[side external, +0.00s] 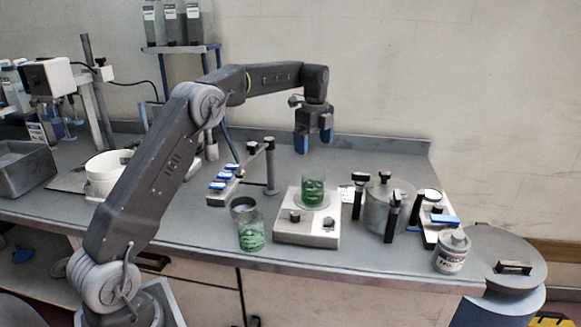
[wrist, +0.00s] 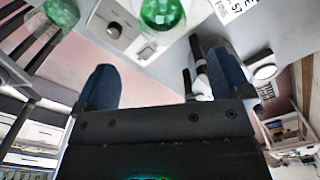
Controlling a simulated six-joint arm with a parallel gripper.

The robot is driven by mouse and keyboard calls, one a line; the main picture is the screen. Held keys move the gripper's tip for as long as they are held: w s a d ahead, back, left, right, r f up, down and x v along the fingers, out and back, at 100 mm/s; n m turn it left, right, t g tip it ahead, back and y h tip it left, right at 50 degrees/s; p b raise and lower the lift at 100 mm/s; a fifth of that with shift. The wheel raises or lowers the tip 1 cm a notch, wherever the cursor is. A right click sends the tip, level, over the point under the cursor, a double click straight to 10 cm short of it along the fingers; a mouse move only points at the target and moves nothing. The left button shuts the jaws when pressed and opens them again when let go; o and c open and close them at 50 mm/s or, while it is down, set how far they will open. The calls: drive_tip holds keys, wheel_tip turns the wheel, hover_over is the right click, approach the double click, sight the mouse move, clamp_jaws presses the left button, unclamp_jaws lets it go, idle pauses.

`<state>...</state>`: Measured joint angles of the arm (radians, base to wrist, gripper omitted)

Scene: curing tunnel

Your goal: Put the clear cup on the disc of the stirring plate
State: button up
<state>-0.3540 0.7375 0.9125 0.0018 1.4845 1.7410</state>
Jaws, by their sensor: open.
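A clear cup with green contents (side external: 313,186) stands upright on the disc (side external: 314,206) of the stirring plate (side external: 306,235). It also shows at the top of the wrist view (wrist: 162,12), over the white plate (wrist: 112,22). A second clear cup with green contents (side external: 251,235) stands on the bench left of the plate, apart from it; the wrist view shows it at the top left (wrist: 60,12). My gripper (side external: 314,150) is raised above and slightly behind the plate, apart from both cups. In the wrist view its blue fingers are spread wide with nothing between them (wrist: 165,85).
A grey round container (side external: 243,204) stands just behind the second cup. A metal pot with black clamps (side external: 380,210) is right of the plate, with a labelled jar (side external: 452,252) beyond. A rack with blue-topped items (side external: 224,187) and a post (side external: 271,170) stand to the left.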

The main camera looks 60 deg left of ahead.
drive_tip(key=s+d+r+n+t, duration=0.2)
drive_tip(key=s+d+r+n, duration=0.25)
drive_tip(key=s+d, duration=0.3)
drive_tip(key=s+d+r+n+t, duration=0.1)
drive_tip(key=s+d+r+n, duration=0.2)
drive_tip(key=s+d+r, duration=0.4)
drive_tip(key=s+d+f+n+t, duration=0.1)
drive_tip(key=s+f+n, duration=0.3)
drive_tip(key=s, duration=0.5)
drive_tip(key=s+d+f+n+t, duration=0.1)
drive_tip(key=s+d+f+n, duration=0.3)
drive_tip(key=s, duration=0.6)
drive_tip(key=shift+s+f+t, duration=0.15)
drive_tip(key=shift+f+t, duration=0.15)
drive_tip(key=shift+f, duration=0.3)
drive_tip(key=shift+d, duration=0.1)
